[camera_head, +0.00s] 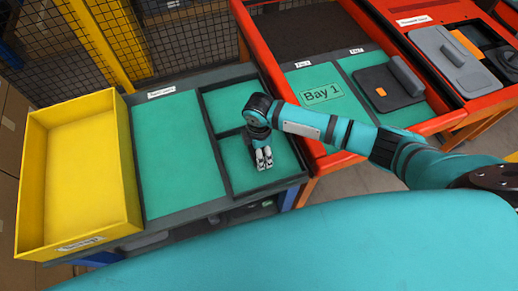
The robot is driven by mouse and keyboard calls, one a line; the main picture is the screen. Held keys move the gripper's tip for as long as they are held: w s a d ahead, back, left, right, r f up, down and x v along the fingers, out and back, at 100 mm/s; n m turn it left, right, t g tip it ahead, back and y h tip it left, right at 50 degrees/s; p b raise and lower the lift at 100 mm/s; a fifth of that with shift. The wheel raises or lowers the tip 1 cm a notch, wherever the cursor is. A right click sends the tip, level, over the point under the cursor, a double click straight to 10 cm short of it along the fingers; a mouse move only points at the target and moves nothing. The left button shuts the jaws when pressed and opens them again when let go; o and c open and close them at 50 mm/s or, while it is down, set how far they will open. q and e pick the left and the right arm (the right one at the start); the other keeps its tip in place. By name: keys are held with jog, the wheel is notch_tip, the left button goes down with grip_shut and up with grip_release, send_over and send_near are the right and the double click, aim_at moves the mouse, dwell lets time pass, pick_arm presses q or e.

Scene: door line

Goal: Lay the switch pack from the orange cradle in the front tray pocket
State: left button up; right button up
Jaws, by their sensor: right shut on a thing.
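My right gripper (263,160) reaches in from the right and points down over the front tray pocket (240,177), a teal-floored pocket with dark walls. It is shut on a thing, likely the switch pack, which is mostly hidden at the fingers. I cannot tell whether the held thing touches the pocket floor. The back pocket (228,106) is empty. I cannot make out an orange cradle for certain. My left gripper is not in view.
A yellow bin (78,165) stands left of an empty teal panel (175,155). Right of the tray is an orange-red bench (330,160) with a Bay 1 plate (322,94) and a dark handled panel (385,88). More grey parts (448,62) lie farther right. Yellow posts (102,42) and mesh stand behind.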

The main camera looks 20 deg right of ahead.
jog(key=shift+f, duration=0.4)
jog(key=o, duration=1.6)
jog(key=shift+r, duration=0.15)
notch_tip(320, 180, up, 12)
jog(key=shift+f, duration=0.1)
